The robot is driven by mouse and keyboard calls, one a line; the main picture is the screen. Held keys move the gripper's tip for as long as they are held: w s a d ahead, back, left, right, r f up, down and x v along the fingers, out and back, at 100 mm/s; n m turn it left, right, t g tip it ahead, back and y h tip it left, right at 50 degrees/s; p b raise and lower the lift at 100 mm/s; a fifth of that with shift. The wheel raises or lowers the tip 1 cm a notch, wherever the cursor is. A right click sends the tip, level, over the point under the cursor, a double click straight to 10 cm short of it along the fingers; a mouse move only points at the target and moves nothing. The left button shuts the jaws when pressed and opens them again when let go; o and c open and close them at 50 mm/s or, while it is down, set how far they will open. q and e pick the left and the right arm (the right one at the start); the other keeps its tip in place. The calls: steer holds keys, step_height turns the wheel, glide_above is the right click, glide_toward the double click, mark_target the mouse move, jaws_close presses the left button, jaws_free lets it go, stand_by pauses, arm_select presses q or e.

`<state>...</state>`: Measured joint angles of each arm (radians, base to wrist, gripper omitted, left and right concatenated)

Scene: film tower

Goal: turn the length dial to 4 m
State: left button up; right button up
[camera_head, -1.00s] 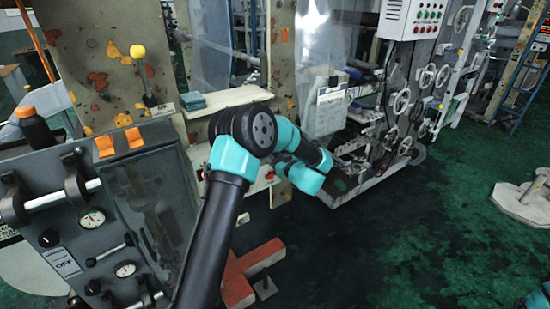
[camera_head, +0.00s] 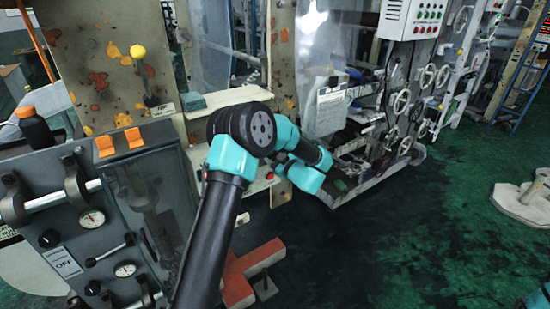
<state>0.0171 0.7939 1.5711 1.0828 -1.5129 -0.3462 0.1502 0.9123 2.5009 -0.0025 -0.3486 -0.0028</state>
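A grey control panel (camera_head: 75,202) stands at the lower left. It carries an upper round white-faced gauge (camera_head: 91,218), a lower white-faced gauge (camera_head: 125,269), a black knob (camera_head: 48,238) and a lower black knob (camera_head: 92,287). I cannot tell which of these is the length dial, and no length marking is readable. My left arm rises from the bottom centre, bends beside the panel and reaches right, away from the gauges. Its gripper fingers cannot be made out behind the teal wrist joints. Only a sliver of my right arm shows at the bottom right corner; its gripper is out of view.
A machine with handwheels (camera_head: 402,101) stands behind. A red base (camera_head: 236,284) lies by my arm.

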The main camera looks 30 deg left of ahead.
arm_select(q)
steer(key=shift+o, duration=1)
steer(key=v, duration=1.7)
steer(key=shift+d, duration=0.2)
steer(key=s+f+m+t+h, duration=0.2)
steer(key=f+m+h, duration=0.4)
steer(key=f, duration=0.5)
steer(key=s+f+m+t+h, duration=0.2)
steer(key=f+m+h, duration=0.45)
steer(key=f, duration=0.35)
steer(key=s+d+f+m+g+h, duration=0.1)
steer(key=s+f+g+h, duration=0.3)
steer(key=s, duration=0.7)
steer(key=s+d+f+m+g+h, duration=0.2)
steer(key=s+f+m+g+h, duration=0.2)
steer(key=s, duration=0.8)
step_height(320, 180, down, 3)
steer(key=shift+s+d+r+g, duration=0.1)
steer(key=shift+s+d+g, duration=0.2)
steer(key=shift+g, duration=0.5)
